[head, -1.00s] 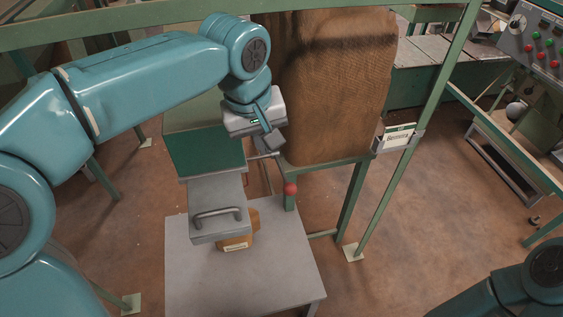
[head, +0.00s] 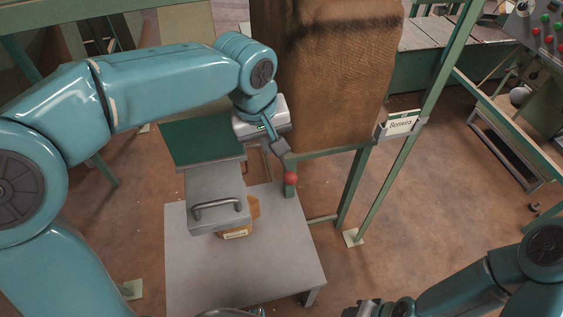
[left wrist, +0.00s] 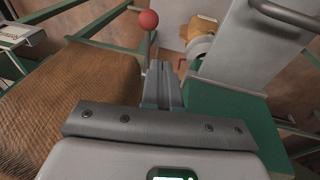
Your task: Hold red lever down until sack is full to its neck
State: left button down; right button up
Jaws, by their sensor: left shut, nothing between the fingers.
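The lever has a red ball knob (head: 290,178) on a thin rod beside the green stand; the knob also shows in the left wrist view (left wrist: 148,19). My left gripper (head: 281,149) is shut and empty, just above the knob in the head view. In the left wrist view its closed fingers (left wrist: 161,84) point toward the rod; I cannot tell whether they touch it. A small tan sack (head: 236,233) with a label sits under the grey chute (head: 217,190), which hides its top and fill. My right gripper is only partly visible at the bottom edge (head: 365,309), its fingers unclear.
A large brown burlap bulk (head: 335,75) stands right of my left gripper, above a green frame. A green post with a name sign (head: 403,123) is beside it. The grey table (head: 275,255) has free room at the front. A button panel (head: 545,28) is at upper right.

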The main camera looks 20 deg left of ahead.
pick_arm(q)
notch_tip(320, 180, down, 7)
jog(key=w+d, duration=0.1)
jog(key=d, duration=0.1)
jog(key=shift+d+f, duration=0.2)
jog(key=shift+d, duration=0.05)
notch_tip(320, 180, down, 11)
jog(key=s+d+t+y+b, duration=0.1)
jog(key=s+t+y+b, duration=0.1)
jog(key=b, duration=2.4)
jog(key=shift+d+t+y+b, duration=0.25)
jog(key=shift+t+y, duration=0.35)
jog(key=shift+t, duration=0.8)
jog(key=shift+r, duration=0.1)
dwell(2.6)
